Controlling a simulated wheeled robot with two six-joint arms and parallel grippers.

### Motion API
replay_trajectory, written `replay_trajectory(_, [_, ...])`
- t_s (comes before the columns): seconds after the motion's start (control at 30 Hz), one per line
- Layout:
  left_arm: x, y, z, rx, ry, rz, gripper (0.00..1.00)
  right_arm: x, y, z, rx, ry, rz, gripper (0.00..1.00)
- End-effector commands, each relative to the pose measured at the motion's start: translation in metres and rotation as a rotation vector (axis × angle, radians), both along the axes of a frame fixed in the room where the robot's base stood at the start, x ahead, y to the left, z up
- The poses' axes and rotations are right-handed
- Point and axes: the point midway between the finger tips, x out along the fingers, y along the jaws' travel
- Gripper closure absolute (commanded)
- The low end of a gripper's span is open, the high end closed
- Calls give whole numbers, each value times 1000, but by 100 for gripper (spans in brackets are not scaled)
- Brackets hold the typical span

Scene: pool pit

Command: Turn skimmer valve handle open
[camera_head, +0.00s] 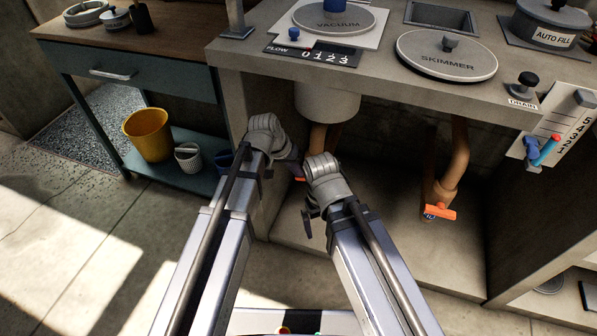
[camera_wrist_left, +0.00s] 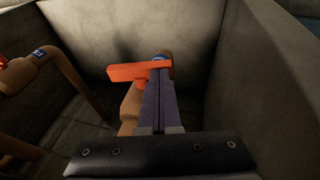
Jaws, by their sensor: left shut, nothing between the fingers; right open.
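My left gripper (camera_head: 292,168) is beneath the vacuum side of the counter, with its fingers shut and nothing between them. In the left wrist view its fingertips (camera_wrist_left: 160,75) overlap the right end of an orange valve handle (camera_wrist_left: 138,72) on a tan pipe; I cannot tell whether they touch. In the head view only a sliver of that handle (camera_head: 299,179) shows. A second orange handle (camera_head: 440,211) sits on the tan pipe (camera_head: 458,165) below the skimmer lid (camera_head: 447,54), with no gripper near it. My right gripper (camera_head: 308,220) is open, small and partly hidden by its wrist.
The concrete counter (camera_head: 390,85) overhangs both pipes, and walls close in the recess. A second pipe with a blue label (camera_wrist_left: 38,53) stands left in the wrist view. A yellow bucket (camera_head: 148,134) stands on the shelf at left. The recess floor right of my arms is clear.

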Motion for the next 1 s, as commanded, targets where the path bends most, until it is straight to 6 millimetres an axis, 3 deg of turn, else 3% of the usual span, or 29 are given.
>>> replay_trajectory(0.33, [4,9,-19,-110,36,4,100,0,0,-27,1,0,-3,0])
replay_trajectory(1.0, [3,9,-45,-123,40,-1,100,0,0,-54,1,-1,-11,0])
